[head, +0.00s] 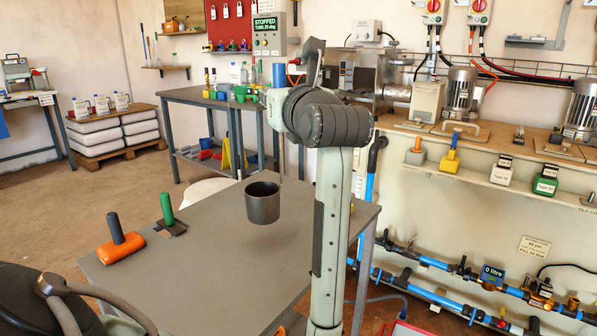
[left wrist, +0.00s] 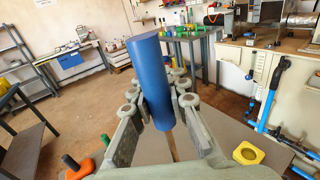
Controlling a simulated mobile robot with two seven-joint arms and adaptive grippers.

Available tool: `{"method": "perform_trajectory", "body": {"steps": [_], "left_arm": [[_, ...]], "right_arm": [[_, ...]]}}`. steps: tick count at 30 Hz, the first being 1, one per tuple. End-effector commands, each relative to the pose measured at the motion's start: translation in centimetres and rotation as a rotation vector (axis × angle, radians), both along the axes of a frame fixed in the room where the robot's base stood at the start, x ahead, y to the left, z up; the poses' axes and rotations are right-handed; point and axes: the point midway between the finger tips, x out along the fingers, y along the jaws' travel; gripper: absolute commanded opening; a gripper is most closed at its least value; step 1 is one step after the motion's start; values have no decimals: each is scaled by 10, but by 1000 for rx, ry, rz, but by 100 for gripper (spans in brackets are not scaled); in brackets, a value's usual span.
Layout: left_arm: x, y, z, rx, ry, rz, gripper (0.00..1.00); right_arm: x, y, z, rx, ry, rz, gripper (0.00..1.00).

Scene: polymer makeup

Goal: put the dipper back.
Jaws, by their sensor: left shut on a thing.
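The dipper hangs from my left gripper (head: 268,97). Its blue handle (head: 279,74) shows above the gripper, a thin rod (head: 281,150) runs down, and the dark grey cup (head: 262,205) is at the bottom. The cup appears upright over the grey table (head: 215,285); its gap to the tabletop is hard to judge. In the left wrist view, the gripper fingers (left wrist: 160,100) are shut around the blue handle (left wrist: 150,75), with the tan rod (left wrist: 173,148) below. The cup is hidden there. My right gripper is not in view.
An orange block with a dark handle (head: 121,248) and a green-handled tool (head: 168,215) lie on the table's left side. A yellow ring-shaped piece (left wrist: 248,153) is at the right in the left wrist view. Pipes (head: 440,295) and machines line the right wall.

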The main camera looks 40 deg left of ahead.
Motion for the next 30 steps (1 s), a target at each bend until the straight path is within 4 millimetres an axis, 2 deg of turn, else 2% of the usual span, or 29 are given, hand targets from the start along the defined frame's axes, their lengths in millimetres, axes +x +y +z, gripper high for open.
{"method": "perform_trajectory", "body": {"steps": [1, 6, 12, 17, 24, 30], "left_arm": [[12, 4, -8, 3, 11, 2, 0], [50, 15, -31, 3, 9, 2, 0], [80, 24, -49, 3, 3, 1, 0], [87, 26, -59, 2, 2, 1, 0], [87, 26, -91, 3, 4, 0, 0], [87, 26, -94, 2, -1, 0, 0]], "right_arm": [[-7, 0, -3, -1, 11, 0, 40], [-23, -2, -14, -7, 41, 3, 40], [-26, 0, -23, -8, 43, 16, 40], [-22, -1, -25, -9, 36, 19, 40], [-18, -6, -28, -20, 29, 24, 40], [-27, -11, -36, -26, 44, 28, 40]]}}
